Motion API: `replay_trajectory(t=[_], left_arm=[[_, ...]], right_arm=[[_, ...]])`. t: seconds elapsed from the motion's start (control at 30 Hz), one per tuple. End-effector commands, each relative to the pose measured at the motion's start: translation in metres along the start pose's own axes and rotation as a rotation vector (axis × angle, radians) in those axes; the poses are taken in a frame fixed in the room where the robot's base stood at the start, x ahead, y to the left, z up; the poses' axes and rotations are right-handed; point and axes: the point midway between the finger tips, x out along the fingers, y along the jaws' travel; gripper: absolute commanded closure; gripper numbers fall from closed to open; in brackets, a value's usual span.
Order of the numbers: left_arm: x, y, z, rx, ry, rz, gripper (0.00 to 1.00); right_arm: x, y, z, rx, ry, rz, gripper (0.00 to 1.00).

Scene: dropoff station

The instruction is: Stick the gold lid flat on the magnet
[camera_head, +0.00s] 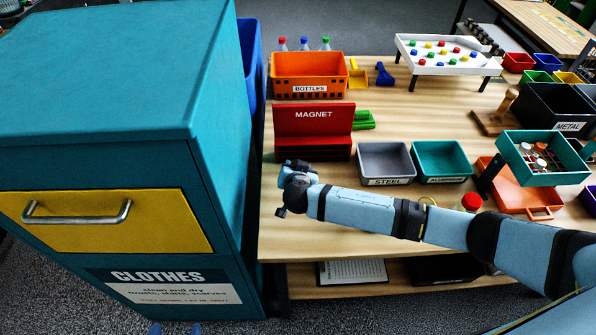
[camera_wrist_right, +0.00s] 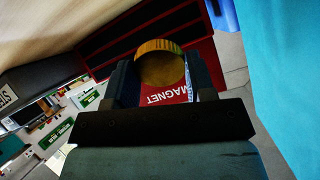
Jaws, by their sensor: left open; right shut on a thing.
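The magnet (camera_head: 313,118) is a red upright panel with a white label, standing on the table beside the teal clothes bin. Its red face and part of the label also show in the right wrist view (camera_wrist_right: 172,97). My right gripper (camera_wrist_right: 163,78) is shut on the round gold lid (camera_wrist_right: 160,66), which sits between the fingers in front of the magnet. I cannot tell whether the lid touches it. In the head view my right wrist is just below the magnet's base; the lid is hidden there.
The clothes bin (camera_head: 95,75) stands close on the left. A grey steel bin (camera_head: 386,160) and a teal bin (camera_head: 441,160) are right of the magnet. An orange bottles crate (camera_head: 309,72) is behind it. My right arm crosses the table's front.

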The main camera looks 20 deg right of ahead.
Motion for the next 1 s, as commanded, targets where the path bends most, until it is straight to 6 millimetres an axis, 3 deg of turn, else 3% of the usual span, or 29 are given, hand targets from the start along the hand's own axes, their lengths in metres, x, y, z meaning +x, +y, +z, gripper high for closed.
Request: replay_trajectory(t=[0.7, 1.0], left_arm=[[0.019, 0.004, 0.020, 0.001, 0.005, 0.014, 0.16], [0.024, 0.003, 0.028, 0.002, 0.006, 0.013, 0.16]], right_arm=[[0.049, 0.004, 0.009, 0.000, -0.003, 0.002, 0.75], [0.064, 0.001, 0.000, 0.001, -0.004, 0.002, 0.75]])
